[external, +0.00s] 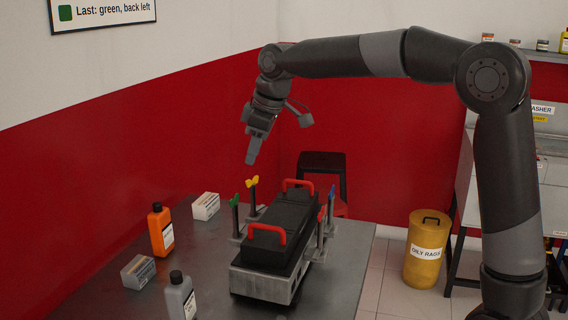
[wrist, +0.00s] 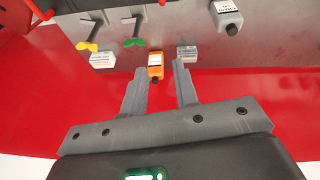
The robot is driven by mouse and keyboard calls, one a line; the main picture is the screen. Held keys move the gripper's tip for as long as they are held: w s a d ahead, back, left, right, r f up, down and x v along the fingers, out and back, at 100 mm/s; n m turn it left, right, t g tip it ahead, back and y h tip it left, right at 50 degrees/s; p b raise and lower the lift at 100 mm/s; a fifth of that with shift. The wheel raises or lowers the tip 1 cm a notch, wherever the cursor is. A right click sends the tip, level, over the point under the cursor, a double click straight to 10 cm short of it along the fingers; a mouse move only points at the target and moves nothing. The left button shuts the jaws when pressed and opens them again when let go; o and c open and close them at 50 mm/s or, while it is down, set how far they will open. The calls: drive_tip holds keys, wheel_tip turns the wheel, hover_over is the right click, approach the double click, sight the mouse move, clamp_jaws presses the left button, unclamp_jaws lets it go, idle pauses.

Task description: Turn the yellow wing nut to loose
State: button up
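The yellow wing nut (external: 253,181) sits on top of an upright post at the back left of the black engine block (external: 285,219). In the wrist view, the yellow wing nut (wrist: 86,46) is at the upper left, outside the fingers. My gripper (external: 251,160) points down, seemingly above the yellow wing nut and apart from it. In the wrist view, my gripper (wrist: 161,65) has its two fingers spread with nothing between them. The wing's exact angle is hard to judge.
A green wing nut (external: 234,200) stands close in front of the yellow one; blue (external: 332,191) and red (external: 321,214) ones stand right. Red handles (external: 267,228) rise from the block. An orange bottle (external: 161,230), grey bottle (external: 179,297) and small boxes (external: 206,206) stand left on the table.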

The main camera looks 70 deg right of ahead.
drive_tip(key=shift+s+a+m, duration=0.5)
drive_tip(key=shift+s+a, duration=0.35)
drive_tip(key=shift+s, duration=0.3)
drive_tip(key=m+g+h, duration=0.4)
drive_tip(key=m+g, duration=0.1)
drive_tip(key=m, duration=1.7)
approach(252, 178)
drive_tip(key=shift+m, duration=0.3)
drive_tip(key=x, duration=0.9)
drive_tip(key=shift+w+d+r, duration=0.1)
clamp_jaws()
